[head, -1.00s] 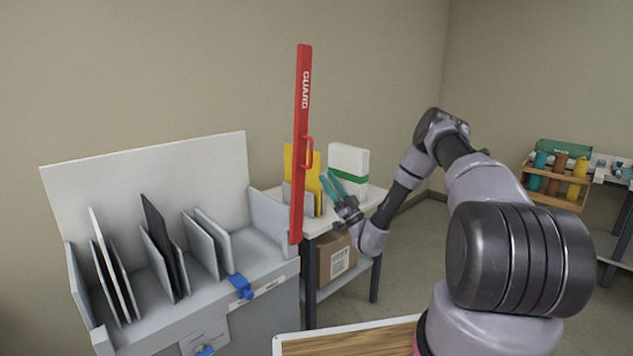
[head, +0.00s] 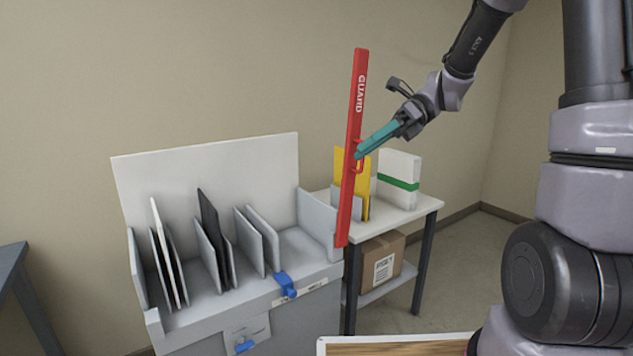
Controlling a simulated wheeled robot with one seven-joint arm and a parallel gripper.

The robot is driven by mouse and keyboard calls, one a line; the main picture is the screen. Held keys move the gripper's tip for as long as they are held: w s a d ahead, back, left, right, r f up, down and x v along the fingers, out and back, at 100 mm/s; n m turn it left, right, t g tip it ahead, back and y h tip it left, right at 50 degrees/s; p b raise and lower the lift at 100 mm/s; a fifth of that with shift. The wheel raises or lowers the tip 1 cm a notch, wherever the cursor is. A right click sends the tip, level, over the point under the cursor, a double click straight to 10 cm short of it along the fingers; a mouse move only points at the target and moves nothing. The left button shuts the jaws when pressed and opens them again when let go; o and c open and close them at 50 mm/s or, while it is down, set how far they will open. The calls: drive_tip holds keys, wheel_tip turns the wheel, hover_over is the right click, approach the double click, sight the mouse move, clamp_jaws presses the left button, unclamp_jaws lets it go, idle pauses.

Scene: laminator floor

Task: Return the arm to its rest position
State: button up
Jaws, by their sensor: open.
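My gripper (head: 362,152) is raised in front of the small side table, with its teal fingers pointing down and left. The fingertips overlap the handle of the red guard bar (head: 352,140) in the picture; I cannot tell whether they touch it. The jaws are open, though the two fingers nearly line up in this view. My arm reaches in from the upper right. The red bar, lettered "GUARD", stands almost upright at the right end of the grey laminator (head: 318,272).
The laminator holds several upright dark and grey plates (head: 212,230). The side table (head: 428,204) carries a yellow folder (head: 344,160) and a white-and-green box (head: 400,168). A cardboard box (head: 382,264) sits on its lower shelf. A dark table (head: 14,262) is at the left edge.

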drive_tip(key=s+d+r+n+t+h, duration=0.4)
drive_tip(key=s+d+n+t, duration=0.1)
drive_tip(key=d+n+t, duration=0.1)
drive_tip(key=s+d+r+n+t+h, duration=0.3)
drive_tip(key=s+d+n+t+h, duration=0.2)
drive_tip(key=d+n, duration=0.3)
drive_tip(key=n, duration=0.3)
drive_tip(key=shift+s+r+t, duration=0.3)
drive_tip(key=shift+r+t, duration=0.1)
